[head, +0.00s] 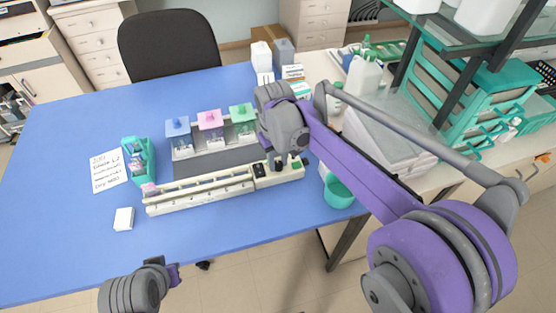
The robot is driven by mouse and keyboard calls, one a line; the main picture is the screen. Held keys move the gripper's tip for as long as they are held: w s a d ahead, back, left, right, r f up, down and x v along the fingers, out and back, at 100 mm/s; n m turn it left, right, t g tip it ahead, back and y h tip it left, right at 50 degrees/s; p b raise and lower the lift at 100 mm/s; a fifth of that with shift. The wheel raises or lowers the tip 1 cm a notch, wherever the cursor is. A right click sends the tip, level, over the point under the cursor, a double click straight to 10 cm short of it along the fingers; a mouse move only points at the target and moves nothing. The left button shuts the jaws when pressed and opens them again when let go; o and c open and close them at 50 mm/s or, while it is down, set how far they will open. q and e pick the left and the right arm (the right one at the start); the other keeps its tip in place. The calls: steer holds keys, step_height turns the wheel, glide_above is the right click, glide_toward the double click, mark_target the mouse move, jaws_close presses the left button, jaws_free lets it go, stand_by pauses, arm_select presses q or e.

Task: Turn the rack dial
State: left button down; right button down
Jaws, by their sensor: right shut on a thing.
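The long cream staining rack (200,195) lies across the blue table, with a dark control panel (262,183) at its right end. My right gripper (280,163) reaches down over this panel end and is shut on the rack dial. The dial is mostly hidden by the gripper, so its angle cannot be read. My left gripper (174,273) is at the front edge of the table, away from the rack; its fingers are too unclear to tell their opening.
Three staining jars with blue (177,126), pink (209,118) and green (241,112) lids stand behind the rack. A teal slide holder (150,158), a written note (107,171) and a white block (124,218) are left. A teal cup (339,192) is right. The table's left side is clear.

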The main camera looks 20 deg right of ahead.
mark_target(277, 165)
stand_by(0.3)
steer(key=c, duration=0.6)
jaws_free()
steer(key=shift+r, duration=0.15)
steer(key=r, duration=1)
steer(key=shift+a+r+p, duration=0.25)
steer(key=shift+r+p, duration=0.05)
steer(key=shift+p, duration=0.05)
steer(key=shift+s, duration=0.1)
steer(key=s+d+f+m+t, duration=0.1)
steer(key=s+f, duration=0.3)
steer(key=s, duration=0.2)
steer(key=s+d+f+t, duration=0.2)
steer(key=s+f, duration=0.3)
steer(key=s, duration=0.2)
steer(key=s+d+f+m+t, duration=0.1)
steer(key=s+d+f+t, duration=0.1)
steer(key=s+f, duration=0.2)
steer(key=shift+s+d+f+m+y, duration=0.1)
steer(key=shift+s+f+m+y, duration=0.05)
steer(key=shift+s, duration=0.7)
steer(key=shift+s+d+f+m+y, duration=0.1)
steer(key=shift+s+m+y, duration=0.05)
steer(key=shift+s, duration=0.65)
